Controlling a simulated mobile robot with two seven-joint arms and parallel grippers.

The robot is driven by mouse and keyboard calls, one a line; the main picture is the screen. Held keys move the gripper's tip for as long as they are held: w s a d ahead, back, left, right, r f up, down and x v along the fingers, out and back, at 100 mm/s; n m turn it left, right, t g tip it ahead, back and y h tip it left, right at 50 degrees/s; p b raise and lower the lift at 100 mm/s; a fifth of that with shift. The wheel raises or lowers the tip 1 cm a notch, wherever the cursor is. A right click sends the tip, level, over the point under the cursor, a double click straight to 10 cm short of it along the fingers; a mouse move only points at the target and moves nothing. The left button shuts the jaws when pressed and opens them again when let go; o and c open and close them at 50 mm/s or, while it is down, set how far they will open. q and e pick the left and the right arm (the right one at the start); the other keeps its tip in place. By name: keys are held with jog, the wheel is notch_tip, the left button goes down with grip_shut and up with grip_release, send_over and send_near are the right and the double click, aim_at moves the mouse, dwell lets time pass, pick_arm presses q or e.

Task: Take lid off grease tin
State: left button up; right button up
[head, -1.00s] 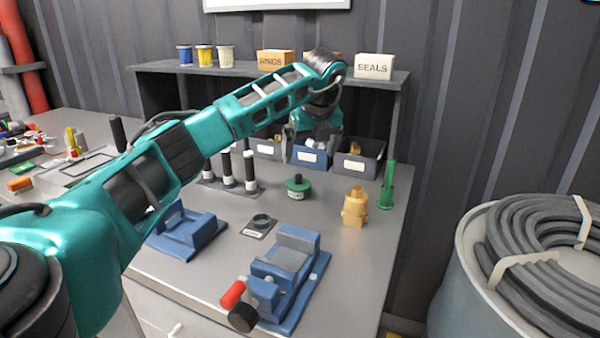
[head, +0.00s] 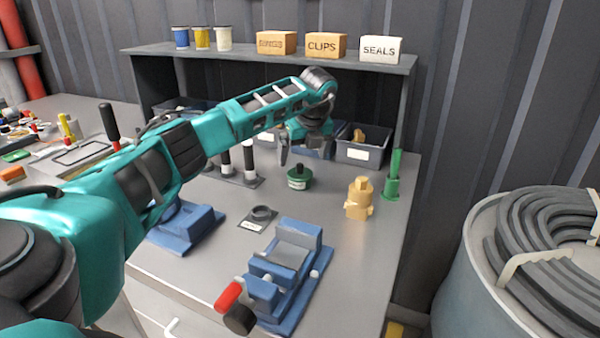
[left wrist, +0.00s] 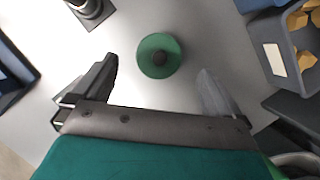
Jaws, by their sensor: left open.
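The grease tin (head: 299,178) is a small green round tin with a pale label, standing upright on the grey workbench. Its green lid (left wrist: 159,56) has a dark knob in the middle and sits on the tin. In the head view my left gripper (head: 303,152) is above and slightly behind the tin. In the left wrist view its two fingers (left wrist: 158,88) are spread apart, and the lid lies ahead of them, roughly centred. Nothing is between the fingers. My right gripper is not in view.
A brass fitting (head: 359,198) and a green stand (head: 393,176) are to the right of the tin. A blue vise (head: 288,272) is in front. Part bins (head: 361,150) stand behind under a shelf (head: 265,60). Black-topped posts (head: 249,164) stand to the left.

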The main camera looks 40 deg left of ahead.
aim_at(301, 165)
pick_arm(q)
jog(key=x, duration=0.4)
jog(key=shift+f, duration=0.25)
jog(key=shift+c, duration=0.2)
jog(key=c, duration=1)
jog(key=shift+r, duration=0.15)
